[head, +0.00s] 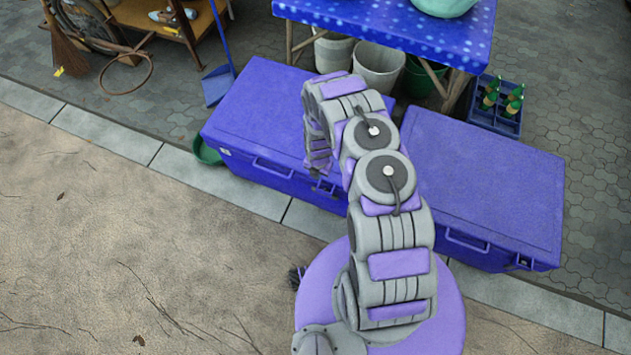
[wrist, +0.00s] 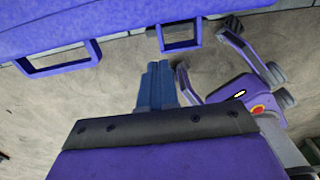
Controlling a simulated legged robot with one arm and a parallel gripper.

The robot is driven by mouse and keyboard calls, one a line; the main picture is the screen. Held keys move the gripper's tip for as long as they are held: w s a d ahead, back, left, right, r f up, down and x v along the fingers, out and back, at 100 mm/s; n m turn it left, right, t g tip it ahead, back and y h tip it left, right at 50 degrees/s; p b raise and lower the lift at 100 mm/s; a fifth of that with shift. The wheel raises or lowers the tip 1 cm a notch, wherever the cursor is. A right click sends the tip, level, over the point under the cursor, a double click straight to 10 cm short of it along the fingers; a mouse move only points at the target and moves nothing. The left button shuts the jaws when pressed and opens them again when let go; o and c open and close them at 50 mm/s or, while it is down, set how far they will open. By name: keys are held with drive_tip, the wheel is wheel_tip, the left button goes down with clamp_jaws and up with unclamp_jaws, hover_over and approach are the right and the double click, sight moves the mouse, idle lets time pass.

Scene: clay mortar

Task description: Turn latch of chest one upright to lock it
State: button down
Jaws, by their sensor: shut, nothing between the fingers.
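Two closed blue chests stand side by side in the head view, a left chest (head: 258,115) and a right chest (head: 490,180); which is chest one I cannot tell. My arm bends over the left chest, and the arm hides part of its front. In the wrist view my gripper (wrist: 157,68) is shut and empty, its blue fingers just off a chest's front edge (wrist: 150,14). A blue loop-shaped fitting (wrist: 180,46), perhaps the latch, stands out from that edge close to the fingertips, apparently apart from them. Its exact tilt is unclear.
A chest handle (wrist: 58,68) juts out left of the fingers. A table with a blue cloth (head: 390,28) stands behind the chests, with buckets (head: 380,66) under it. A bottle crate (head: 497,105) is at right.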

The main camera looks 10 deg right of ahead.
sight(317, 191)
drive_tip(key=f+b, duration=0.2)
drive_tip(key=f, duration=0.4)
drive_tip(key=f+b, duration=0.2)
drive_tip(key=f, duration=0.4)
drive_tip(key=shift+a+f, duration=0.2)
drive_tip(key=shift+f, duration=0.1)
drive_tip(key=shift+d+f, duration=0.2)
drive_tip(key=shift+f, duration=0.15)
drive_tip(key=shift+a, duration=0.4)
